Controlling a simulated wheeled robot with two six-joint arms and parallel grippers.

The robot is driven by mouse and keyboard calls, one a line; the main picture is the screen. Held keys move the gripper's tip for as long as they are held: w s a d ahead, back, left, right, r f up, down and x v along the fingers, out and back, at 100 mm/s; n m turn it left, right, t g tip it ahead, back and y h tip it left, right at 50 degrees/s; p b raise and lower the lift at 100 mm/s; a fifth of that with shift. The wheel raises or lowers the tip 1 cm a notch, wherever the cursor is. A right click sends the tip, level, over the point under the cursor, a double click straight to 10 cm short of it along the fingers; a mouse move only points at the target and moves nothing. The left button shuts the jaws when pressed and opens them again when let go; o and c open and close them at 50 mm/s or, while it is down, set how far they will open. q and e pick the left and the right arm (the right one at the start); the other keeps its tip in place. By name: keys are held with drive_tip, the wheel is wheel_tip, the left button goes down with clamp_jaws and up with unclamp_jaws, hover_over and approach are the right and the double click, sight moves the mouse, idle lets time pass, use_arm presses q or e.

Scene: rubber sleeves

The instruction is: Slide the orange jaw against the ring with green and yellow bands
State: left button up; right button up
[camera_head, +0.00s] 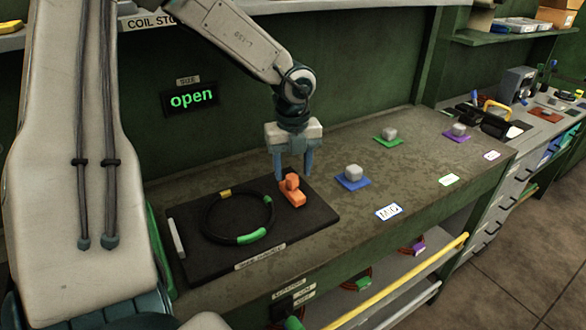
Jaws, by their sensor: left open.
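The black ring (208,232) lies flat on a dark board on the bench. It has a green band (252,236) at its front right and a yellow band (225,193) at its back. The orange jaw (292,191) stands on the board just right of the ring; I cannot tell whether it touches the ring. My left gripper (293,178) points down over the orange jaw, open, with its fingertips around or just above the jaw's top. My right gripper is not in view.
The dark board (200,268) has a pale bar (177,238) at its left edge. Grey blocks on blue (353,182), green (388,143) and purple (456,136) plates stand to the right. A yellow rail (400,285) runs below the bench front.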

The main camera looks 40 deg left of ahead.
use_arm(q)
drive_tip(key=shift+s+f, duration=0.1)
drive_tip(key=shift+f, duration=0.7)
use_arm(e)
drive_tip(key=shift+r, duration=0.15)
use_arm(q)
drive_tip(key=shift+c, duration=0.2)
